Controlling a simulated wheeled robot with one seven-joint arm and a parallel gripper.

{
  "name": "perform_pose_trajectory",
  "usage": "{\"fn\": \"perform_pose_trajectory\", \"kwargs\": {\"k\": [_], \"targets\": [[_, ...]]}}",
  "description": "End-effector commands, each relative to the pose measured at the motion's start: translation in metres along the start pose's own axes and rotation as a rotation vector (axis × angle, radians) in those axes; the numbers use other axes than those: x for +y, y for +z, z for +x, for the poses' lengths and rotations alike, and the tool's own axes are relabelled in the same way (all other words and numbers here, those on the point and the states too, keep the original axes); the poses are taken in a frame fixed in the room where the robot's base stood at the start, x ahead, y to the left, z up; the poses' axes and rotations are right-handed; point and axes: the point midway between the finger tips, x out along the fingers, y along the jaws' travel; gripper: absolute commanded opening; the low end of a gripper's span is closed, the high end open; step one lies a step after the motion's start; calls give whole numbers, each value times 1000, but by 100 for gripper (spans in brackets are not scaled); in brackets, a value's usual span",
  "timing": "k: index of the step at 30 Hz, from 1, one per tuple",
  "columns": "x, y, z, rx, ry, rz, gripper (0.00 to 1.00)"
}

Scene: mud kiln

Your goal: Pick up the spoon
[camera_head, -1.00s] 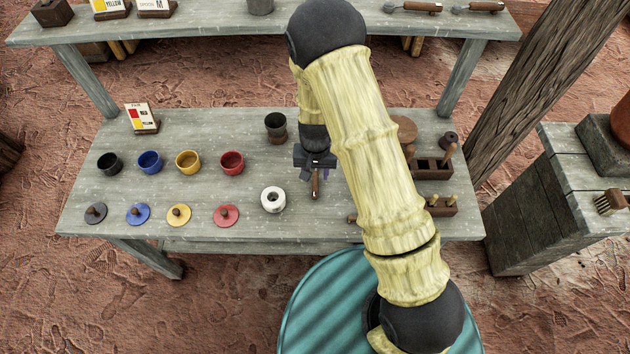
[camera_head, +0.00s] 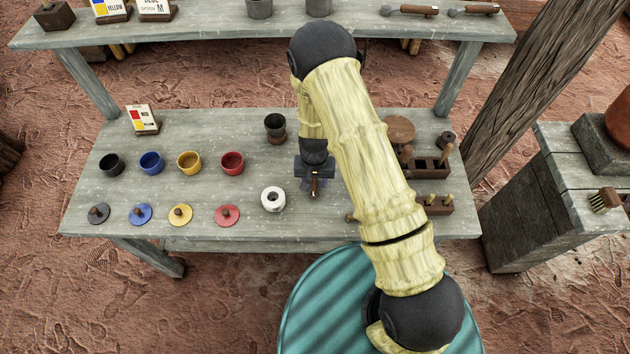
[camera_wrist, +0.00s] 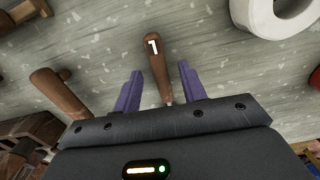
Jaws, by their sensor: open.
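A wooden handle (camera_wrist: 157,62) with a white mark like a "1" lies on the grey table (camera_wrist: 225,85) in the wrist view. It lies between the two purple fingers of my gripper (camera_wrist: 158,88), which are apart on either side of it. The rest of this utensil is hidden under my gripper, so I cannot tell if it is the spoon. In the head view the handle (camera_head: 314,187) shows just in front of my gripper (camera_head: 314,172), low over the table.
A white ring-shaped pot (camera_head: 273,199) stands left of my gripper. Four-coloured pots, such as the red pot (camera_head: 232,162), and lids, such as the red lid (camera_head: 227,215), stand farther left. A dark cup (camera_head: 275,127) stands behind. Wooden tool racks (camera_head: 430,168) are at right. Another wooden handle (camera_wrist: 58,93) lies beside my gripper.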

Motion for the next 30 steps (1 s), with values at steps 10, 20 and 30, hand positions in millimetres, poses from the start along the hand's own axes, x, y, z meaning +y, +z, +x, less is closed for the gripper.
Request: {"fn": "perform_pose_trajectory", "kwargs": {"k": [10,20,30], "targets": [[0,0,0,0,0,-1,18],[1,0,0,0,0,1,0],[1,-1,-20,3,0,1,0]]}}
